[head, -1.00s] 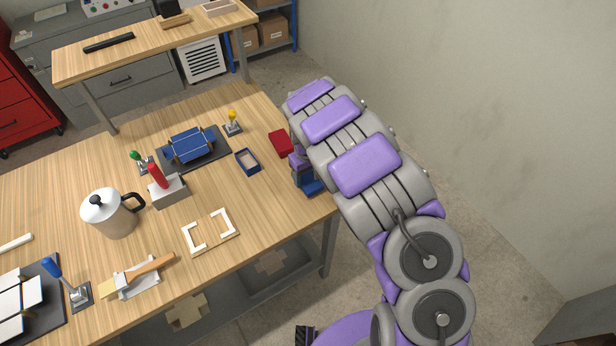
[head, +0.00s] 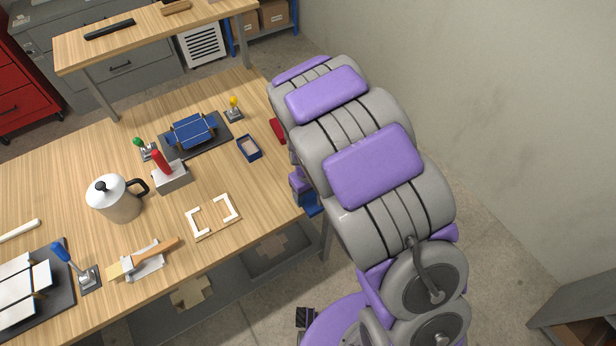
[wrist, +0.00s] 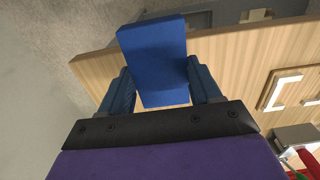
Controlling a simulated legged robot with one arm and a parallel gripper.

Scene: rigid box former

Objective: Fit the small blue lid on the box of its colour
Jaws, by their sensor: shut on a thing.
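The small blue lid (wrist: 155,60) fills the space between the two fingers of my gripper (wrist: 162,88) in the wrist view, and the gripper is shut on it. In the head view the lid (head: 312,205) shows at the right end of the table, partly hidden by my arm. The small open blue box (head: 249,148) stands on the table to the upper left of the lid, apart from it. Its dark rim and open top show. The box is not clearly seen in the wrist view.
A red block or lid (head: 278,131) is partly behind my arm. A blue piece (head: 193,131) sits on a dark plate (head: 222,130) near toggle clamps. A white-cornered wooden board (head: 213,219) and a metal pot (head: 116,199) stand left. Bare tabletop lies between the board and the box.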

